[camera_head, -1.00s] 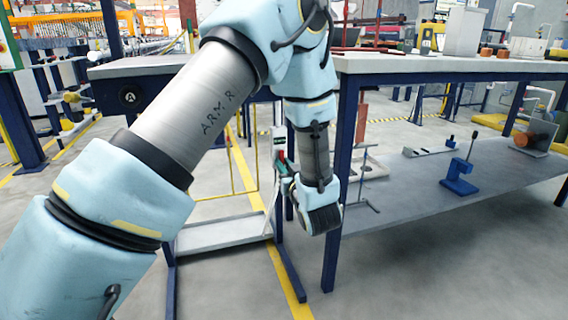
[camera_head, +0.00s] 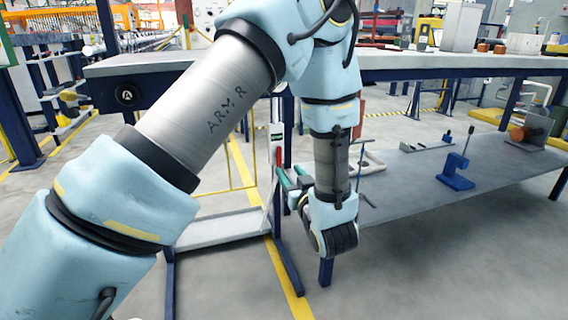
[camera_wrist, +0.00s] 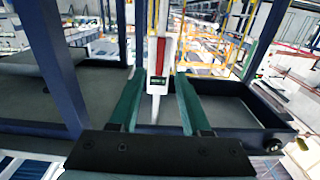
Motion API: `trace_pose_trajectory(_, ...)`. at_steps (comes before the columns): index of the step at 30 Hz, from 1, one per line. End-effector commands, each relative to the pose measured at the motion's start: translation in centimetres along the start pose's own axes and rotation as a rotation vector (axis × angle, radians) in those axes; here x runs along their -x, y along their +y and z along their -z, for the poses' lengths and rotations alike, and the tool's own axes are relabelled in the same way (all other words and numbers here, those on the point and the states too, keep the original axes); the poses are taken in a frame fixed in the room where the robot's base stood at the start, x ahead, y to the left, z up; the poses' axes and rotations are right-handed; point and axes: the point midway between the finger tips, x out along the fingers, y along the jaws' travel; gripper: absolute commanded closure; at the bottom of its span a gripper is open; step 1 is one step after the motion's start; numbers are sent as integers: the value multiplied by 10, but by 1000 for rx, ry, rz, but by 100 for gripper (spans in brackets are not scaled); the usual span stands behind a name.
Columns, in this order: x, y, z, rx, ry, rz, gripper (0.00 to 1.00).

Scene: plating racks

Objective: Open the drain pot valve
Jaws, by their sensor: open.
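My gripper (camera_wrist: 159,78) has two green fingers, spread apart with nothing between them that I can see gripped. In the wrist view a white upright post (camera_wrist: 153,100) with a red strip and a small dark-green label stands beyond and between the fingertips. The same post (camera_head: 277,134) shows in the head view, just left of my wrist, above a low grey shelf. My green fingers (camera_head: 289,180) are near it; contact cannot be told. I cannot make out a drain pot or a valve handle for certain.
A long workbench (camera_head: 400,62) with blue legs runs behind my arm. Its lower grey shelf (camera_head: 425,185) bears a blue clamp-like stand (camera_head: 456,172). The low grey shelf (camera_head: 215,232) stands left of my gripper. Dark blue posts (camera_wrist: 50,60) flank the wrist view.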

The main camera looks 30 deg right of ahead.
Motion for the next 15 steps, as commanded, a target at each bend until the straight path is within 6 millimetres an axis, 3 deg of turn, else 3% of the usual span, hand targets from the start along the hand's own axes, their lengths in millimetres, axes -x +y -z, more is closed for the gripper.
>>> trace_pose_trajectory(6,31,0,0,-1,-1,-2,52)
trace_pose_trajectory(15,39,0,0,-1,0,0,52)
